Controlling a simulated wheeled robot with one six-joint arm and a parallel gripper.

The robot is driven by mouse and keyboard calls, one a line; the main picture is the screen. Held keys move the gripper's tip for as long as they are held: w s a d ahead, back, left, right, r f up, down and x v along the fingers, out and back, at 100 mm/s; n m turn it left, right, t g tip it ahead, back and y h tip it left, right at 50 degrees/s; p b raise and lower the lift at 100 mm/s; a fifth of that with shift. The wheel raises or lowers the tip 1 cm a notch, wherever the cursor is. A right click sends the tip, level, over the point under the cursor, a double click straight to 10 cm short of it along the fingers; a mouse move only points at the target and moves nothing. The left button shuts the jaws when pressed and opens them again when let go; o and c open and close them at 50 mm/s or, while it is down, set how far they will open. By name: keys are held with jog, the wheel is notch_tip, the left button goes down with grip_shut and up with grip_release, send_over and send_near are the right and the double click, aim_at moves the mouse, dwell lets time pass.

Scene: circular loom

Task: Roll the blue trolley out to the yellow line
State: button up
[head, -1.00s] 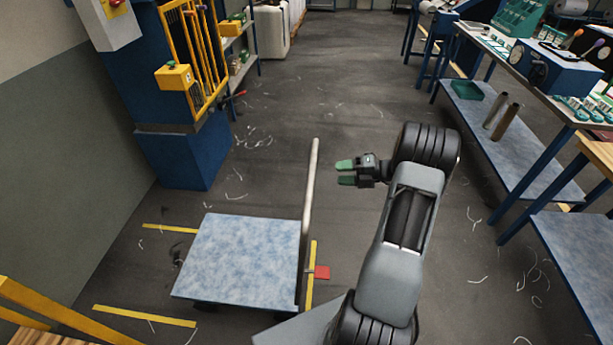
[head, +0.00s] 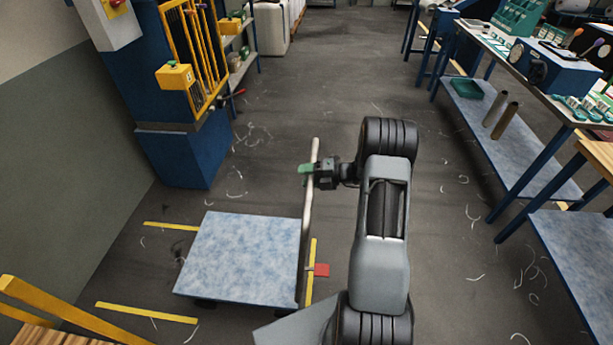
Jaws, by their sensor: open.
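The blue trolley (head: 240,258) stands on the floor at lower left, with a mottled blue deck. Its pale metal push handle (head: 308,222) rises along the deck's right side. My gripper (head: 307,174), with green fingertips, is open at the upper end of the handle. The handle appears to lie between or just beside the fingers; I cannot tell whether they touch it. A red piece (head: 322,270) is beside that line.
More yellow floor markings lie at the trolley's left (head: 170,226) and front (head: 145,313). A blue machine with a yellow guard (head: 190,60) stands behind it. Blue benches (head: 510,140) line the right. The middle floor is open, with scattered thread scraps.

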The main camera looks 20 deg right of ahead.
jog(key=shift+c, duration=0.2)
grip_shut()
dwell(0.6)
